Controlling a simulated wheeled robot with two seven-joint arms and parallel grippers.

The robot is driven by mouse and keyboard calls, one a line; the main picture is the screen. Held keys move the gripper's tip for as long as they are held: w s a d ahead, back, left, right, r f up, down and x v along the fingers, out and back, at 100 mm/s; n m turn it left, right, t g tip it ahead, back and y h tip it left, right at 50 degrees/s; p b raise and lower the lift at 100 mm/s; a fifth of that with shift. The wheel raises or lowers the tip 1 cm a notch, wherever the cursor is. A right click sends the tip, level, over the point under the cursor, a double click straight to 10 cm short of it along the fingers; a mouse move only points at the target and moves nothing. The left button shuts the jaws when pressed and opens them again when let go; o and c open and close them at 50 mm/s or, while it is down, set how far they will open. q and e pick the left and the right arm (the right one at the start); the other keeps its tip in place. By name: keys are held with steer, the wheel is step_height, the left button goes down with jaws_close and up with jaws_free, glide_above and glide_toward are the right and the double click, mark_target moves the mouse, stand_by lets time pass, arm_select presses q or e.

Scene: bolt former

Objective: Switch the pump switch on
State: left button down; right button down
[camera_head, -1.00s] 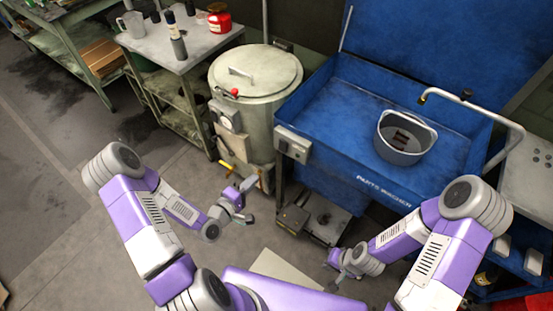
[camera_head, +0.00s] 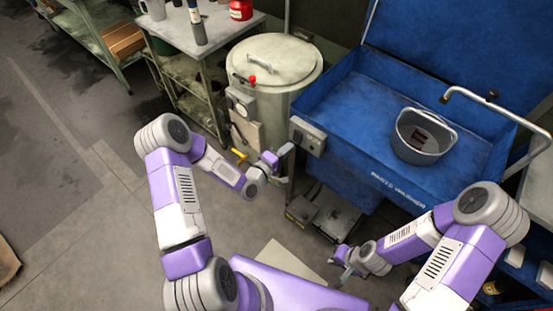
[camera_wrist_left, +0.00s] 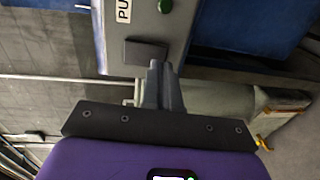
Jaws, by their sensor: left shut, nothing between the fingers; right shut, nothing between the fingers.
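The pump switch is on a grey box (camera_head: 308,137) at the left front corner of the blue parts washer. In the left wrist view the box (camera_wrist_left: 180,28) shows a cut-off label starting "PU", a green round light or button (camera_wrist_left: 166,6) and a dark rectangular switch (camera_wrist_left: 146,51). My left gripper (camera_head: 287,150) is shut and empty, just left of and below the box. In the wrist view its fingertips (camera_wrist_left: 161,68) overlap the switch's lower right edge; I cannot tell whether they touch. My right gripper (camera_head: 343,259) is shut and empty, low before the washer.
The blue parts washer (camera_head: 355,105) holds a grey basket (camera_head: 424,138) and has a bent spout (camera_head: 495,104). A lidded metal drum (camera_head: 275,65) stands left of it. A pedal unit (camera_head: 322,215) is on the floor below. The floor at left is open.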

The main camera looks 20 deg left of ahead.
arm_select(q)
steer(key=shift+x, duration=1.15)
arm_select(e)
steer(key=shift+f, duration=0.15)
arm_select(q)
steer(key=shift+w+f+t+b, duration=0.15)
steer(key=shift+f+t+b, duration=0.15)
steer(key=shift+b, duration=0.65)
steer(key=shift+r, duration=0.2)
steer(key=shift+s+f, duration=0.1)
steer(key=shift+s, duration=0.2)
steer(key=f+v, duration=0.2)
steer(key=v, duration=1.1)
steer(key=shift+a+f, duration=0.2)
steer(key=shift+f, duration=0.1)
arm_select(e)
steer(key=shift+s+a+f, duration=0.35)
steer(key=shift+s+f, duration=0.1)
steer(key=shift+f, duration=0.15)
arm_select(q)
steer(key=shift+s, duration=0.1)
